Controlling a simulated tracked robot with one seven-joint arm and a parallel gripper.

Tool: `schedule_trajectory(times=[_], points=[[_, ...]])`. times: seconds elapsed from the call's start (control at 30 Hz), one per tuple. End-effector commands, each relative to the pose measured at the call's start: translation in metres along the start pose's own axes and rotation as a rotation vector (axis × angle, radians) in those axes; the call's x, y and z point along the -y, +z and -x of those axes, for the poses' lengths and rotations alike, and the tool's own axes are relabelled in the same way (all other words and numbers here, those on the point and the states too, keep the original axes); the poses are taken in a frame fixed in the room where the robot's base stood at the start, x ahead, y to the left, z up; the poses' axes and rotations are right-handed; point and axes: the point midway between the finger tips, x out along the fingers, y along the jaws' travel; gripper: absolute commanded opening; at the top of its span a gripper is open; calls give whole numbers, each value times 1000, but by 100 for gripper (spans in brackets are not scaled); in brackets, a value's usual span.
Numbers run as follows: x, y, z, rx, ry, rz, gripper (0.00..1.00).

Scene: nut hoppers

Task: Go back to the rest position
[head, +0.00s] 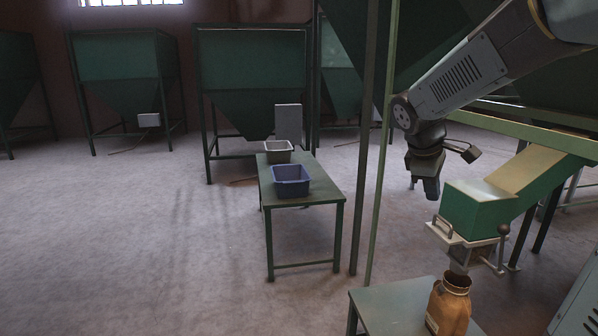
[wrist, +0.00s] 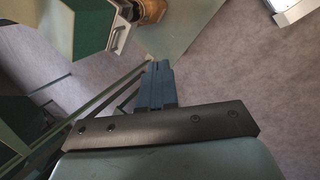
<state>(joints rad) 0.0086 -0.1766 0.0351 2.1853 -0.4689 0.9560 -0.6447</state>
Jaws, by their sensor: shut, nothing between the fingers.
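My gripper (head: 431,188) hangs at the end of my arm at the right in the head view, fingers pointing down. It is in the air to the left of the green chute (head: 480,205) and above the level of the near table. In the wrist view my gripper (wrist: 158,68) shows its two dark fingers closed together, with nothing between them. The brown sack (head: 449,306) stands open on the near table, below and apart from my gripper. Its top also shows at the upper edge of the wrist view (wrist: 188,17).
The near table (head: 392,306) has bare surface left of the sack. A green post (head: 380,180) stands left of my gripper. A farther table (head: 318,190) holds a blue bin (head: 291,182) and a grey bin (head: 277,153). Green hoppers (head: 252,65) stand behind. The left floor is clear.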

Motion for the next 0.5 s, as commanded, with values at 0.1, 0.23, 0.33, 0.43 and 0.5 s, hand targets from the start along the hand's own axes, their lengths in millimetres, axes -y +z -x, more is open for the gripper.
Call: schedule_trajectory(times=[0.1,0.23,0.33,0.43,0.5], points=[[25,16,19,-62,-10,-152,0],[52,30,36,-130,-33,-320,0],[74,40,47,-182,-57,-448,0],[96,49,56,-235,-85,-573,0],[111,55,62,-271,-110,-661,0]])
